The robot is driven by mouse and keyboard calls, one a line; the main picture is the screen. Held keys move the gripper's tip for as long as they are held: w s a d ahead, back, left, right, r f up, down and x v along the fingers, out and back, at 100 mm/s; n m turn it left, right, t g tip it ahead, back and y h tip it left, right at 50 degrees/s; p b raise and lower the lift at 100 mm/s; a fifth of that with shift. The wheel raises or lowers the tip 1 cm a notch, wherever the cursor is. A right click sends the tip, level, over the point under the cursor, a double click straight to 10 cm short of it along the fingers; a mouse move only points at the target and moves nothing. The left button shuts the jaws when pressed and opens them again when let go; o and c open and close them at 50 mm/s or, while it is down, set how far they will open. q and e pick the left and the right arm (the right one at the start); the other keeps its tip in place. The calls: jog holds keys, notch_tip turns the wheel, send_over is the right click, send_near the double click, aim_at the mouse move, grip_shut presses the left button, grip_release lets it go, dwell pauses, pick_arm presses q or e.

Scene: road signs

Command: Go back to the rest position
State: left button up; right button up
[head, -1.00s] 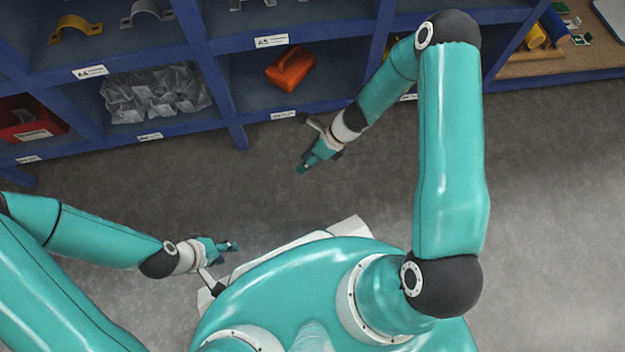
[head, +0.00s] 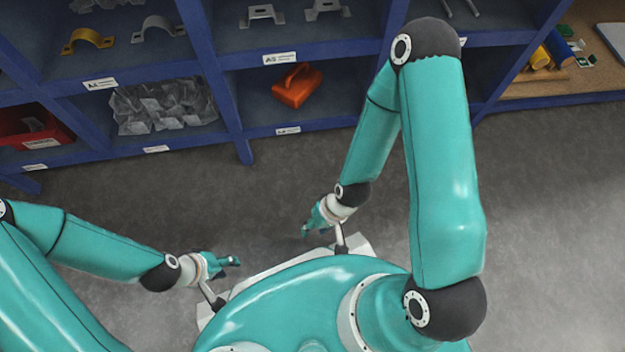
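My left gripper (head: 232,262) is at the lower left in the head view, just in front of my own base. It holds nothing that I can see, and its fingers are too small to tell open from shut. My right gripper (head: 305,233) points down and left near the middle, over the grey floor (head: 545,210). Nothing shows in it, and its finger opening is unclear. Both grippers are apart from the shelf.
A blue shelf rack (head: 243,150) stands ahead. Its compartments hold an orange container (head: 296,88), clear plastic bags (head: 165,105), a red bin (head: 35,128), a yellow bracket (head: 88,40) and metal brackets (head: 262,14). A wooden worktop (head: 590,75) is at upper right. Floor between rack and base is clear.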

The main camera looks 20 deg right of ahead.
notch_tip(320, 180, up, 41)
jog(key=p, duration=4.1)
jog(key=shift+r, duration=0.15)
jog(key=shift+s, duration=0.1)
